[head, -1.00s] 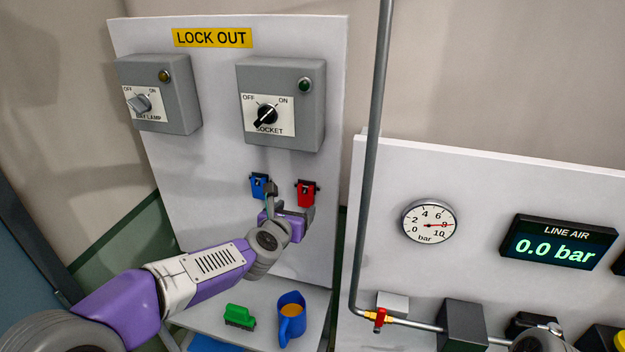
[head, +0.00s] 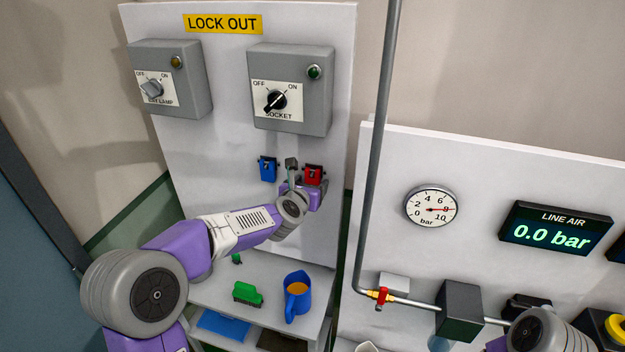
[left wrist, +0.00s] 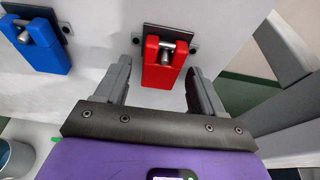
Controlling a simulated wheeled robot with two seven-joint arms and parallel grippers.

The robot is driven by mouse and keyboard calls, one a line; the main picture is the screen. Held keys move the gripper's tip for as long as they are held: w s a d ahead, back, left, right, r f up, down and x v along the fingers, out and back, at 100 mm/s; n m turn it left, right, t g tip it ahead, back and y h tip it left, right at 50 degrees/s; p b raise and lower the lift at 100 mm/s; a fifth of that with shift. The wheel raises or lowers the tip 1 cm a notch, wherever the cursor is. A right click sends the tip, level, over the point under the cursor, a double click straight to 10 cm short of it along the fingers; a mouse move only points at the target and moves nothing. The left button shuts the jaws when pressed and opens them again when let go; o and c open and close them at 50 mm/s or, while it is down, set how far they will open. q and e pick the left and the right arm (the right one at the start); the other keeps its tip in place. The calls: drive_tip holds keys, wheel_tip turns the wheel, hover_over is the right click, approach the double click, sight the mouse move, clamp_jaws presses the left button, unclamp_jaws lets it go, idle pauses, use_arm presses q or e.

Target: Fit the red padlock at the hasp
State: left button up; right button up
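The red padlock (head: 313,174) hangs on a peg on the white lock-out board, right of a blue padlock (head: 268,169). In the left wrist view the red padlock (left wrist: 164,66) has its grey peg and shackle at the top. My left gripper (head: 306,180) is open, its two fingers standing either side of the red padlock with visible gaps. It also shows in the left wrist view (left wrist: 162,72). I cannot single out a hasp. The socket box (head: 291,90) has its black knob turned toward the lower left. My right gripper is not in view.
The other switch box (head: 171,80) is at upper left.

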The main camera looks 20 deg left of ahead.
use_arm(q)
drive_tip(key=c, duration=1)
drive_tip(key=shift+c, duration=0.2)
drive_tip(key=shift+r, duration=0.1)
drive_tip(key=shift+s+b, duration=0.15)
drive_tip(key=shift+b, duration=0.15)
drive_tip(key=s+b, duration=0.4)
drive_tip(key=s, duration=1.3)
drive_tip(key=shift+s+a, duration=0.3)
drive_tip(key=shift+s, duration=0.05)
